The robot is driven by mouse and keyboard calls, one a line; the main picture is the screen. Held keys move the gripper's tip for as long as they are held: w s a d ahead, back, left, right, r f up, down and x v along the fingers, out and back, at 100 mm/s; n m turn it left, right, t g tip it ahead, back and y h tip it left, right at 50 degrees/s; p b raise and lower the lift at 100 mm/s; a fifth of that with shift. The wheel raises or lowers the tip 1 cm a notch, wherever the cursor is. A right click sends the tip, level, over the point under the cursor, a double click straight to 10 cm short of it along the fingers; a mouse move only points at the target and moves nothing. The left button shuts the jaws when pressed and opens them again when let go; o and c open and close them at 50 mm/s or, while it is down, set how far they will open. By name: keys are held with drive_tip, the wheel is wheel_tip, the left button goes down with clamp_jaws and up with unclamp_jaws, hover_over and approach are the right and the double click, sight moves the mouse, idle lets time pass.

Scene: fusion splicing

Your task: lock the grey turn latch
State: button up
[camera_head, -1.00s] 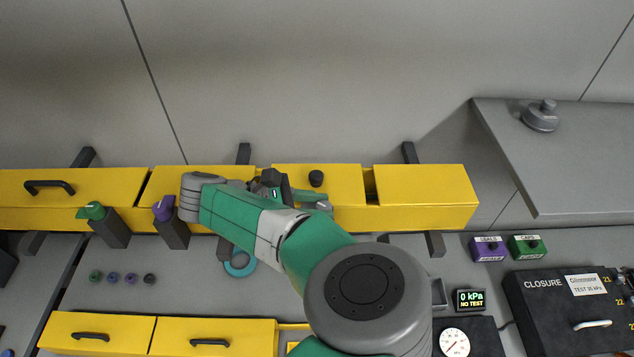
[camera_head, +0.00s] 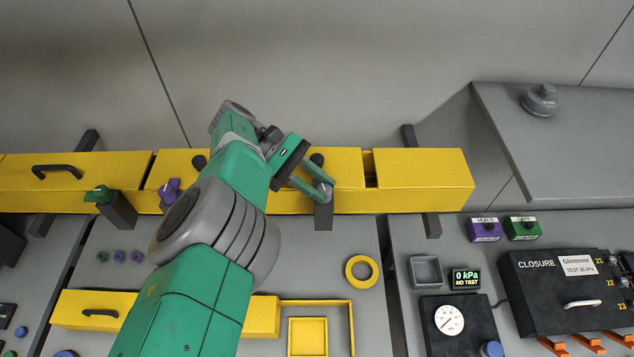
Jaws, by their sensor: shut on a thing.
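The grey turn latch (camera_head: 325,190) sits on top of a dark post (camera_head: 323,216) in front of the yellow drawer row. My gripper (camera_head: 320,188) reaches it from the upper left with its two green fingers. The fingers are shut on the latch and partly cover it, so its exact angle is hard to tell. A green turn latch (camera_head: 98,194) and a purple turn latch (camera_head: 170,190) sit on similar posts to the left.
My arm covers the middle left of the bench. A yellow ring (camera_head: 362,272), a small grey tray (camera_head: 426,271) and a pressure display (camera_head: 466,279) lie to the right. A black closure box (camera_head: 562,290) stands at far right.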

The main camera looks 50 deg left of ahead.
sight(318, 187)
drive_tip(key=shift+f, duration=0.15)
idle(0.5)
drive_tip(key=o, duration=1)
drive_tip(key=shift+d, duration=0.1)
drive_tip(key=shift+r, duration=0.45)
wheel_tip(318, 187, up, 3)
drive_tip(key=shift+s+f, duration=0.1)
drive_tip(key=s+d, duration=0.3)
drive_tip(key=s, duration=0.1)
drive_tip(key=s+d+r+b, duration=0.1)
drive_tip(key=s+d, duration=0.1)
drive_tip(key=s, duration=0.2)
drive_tip(key=s+d, duration=0.3)
drive_tip(key=s, duration=0.2)
drive_tip(key=shift+s+d+r+b, duration=0.1)
drive_tip(key=shift+d+r+b, duration=0.1)
drive_tip(key=shift+d+b, duration=0.15)
